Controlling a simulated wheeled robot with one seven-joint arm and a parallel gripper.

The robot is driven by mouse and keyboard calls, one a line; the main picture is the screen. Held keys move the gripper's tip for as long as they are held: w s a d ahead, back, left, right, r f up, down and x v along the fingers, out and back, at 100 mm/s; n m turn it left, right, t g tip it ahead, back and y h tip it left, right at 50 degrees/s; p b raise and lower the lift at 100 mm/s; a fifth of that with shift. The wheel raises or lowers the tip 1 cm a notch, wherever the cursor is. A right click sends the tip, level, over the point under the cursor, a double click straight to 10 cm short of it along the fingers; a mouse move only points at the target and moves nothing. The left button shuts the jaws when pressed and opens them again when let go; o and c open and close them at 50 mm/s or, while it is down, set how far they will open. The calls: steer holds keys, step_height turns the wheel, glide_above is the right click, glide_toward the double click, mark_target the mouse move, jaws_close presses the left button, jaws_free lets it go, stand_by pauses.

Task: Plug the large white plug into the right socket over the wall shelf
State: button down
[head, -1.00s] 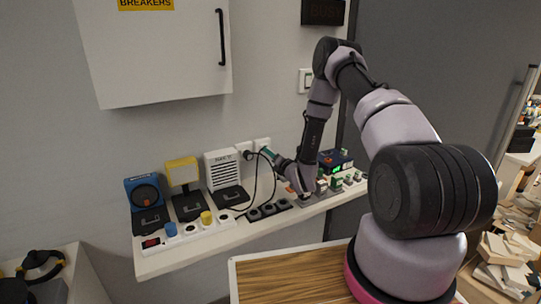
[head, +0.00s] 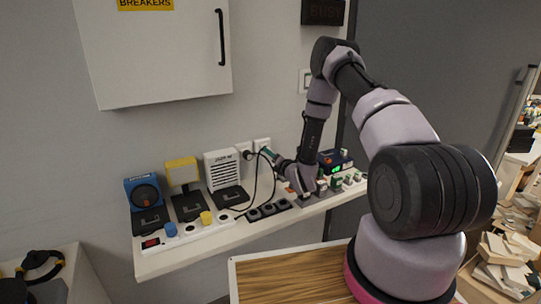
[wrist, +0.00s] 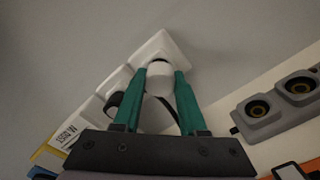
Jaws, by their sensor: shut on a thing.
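My gripper (wrist: 160,88) has teal fingers and is shut on the large white plug (wrist: 159,70). The plug's face is up against the right socket (wrist: 176,46) on the wall; I cannot tell whether it is fully seated. In the head view my gripper (head: 265,151) is at the right socket (head: 262,142), above the wall shelf (head: 172,262), and hides most of the plug. The left socket (head: 243,146) beside it holds a black plug (head: 249,155) with a hanging black cord.
A grey socket strip (wrist: 268,122) lies at right in the wrist view. A breaker cabinet (head: 155,60) hangs above.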

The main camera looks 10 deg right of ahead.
steer(key=shift+w+a, duration=0.2)
steer(key=shift+w, duration=0.4)
stand_by(1.1)
steer(key=shift+c, duration=1.9)
jaws_free()
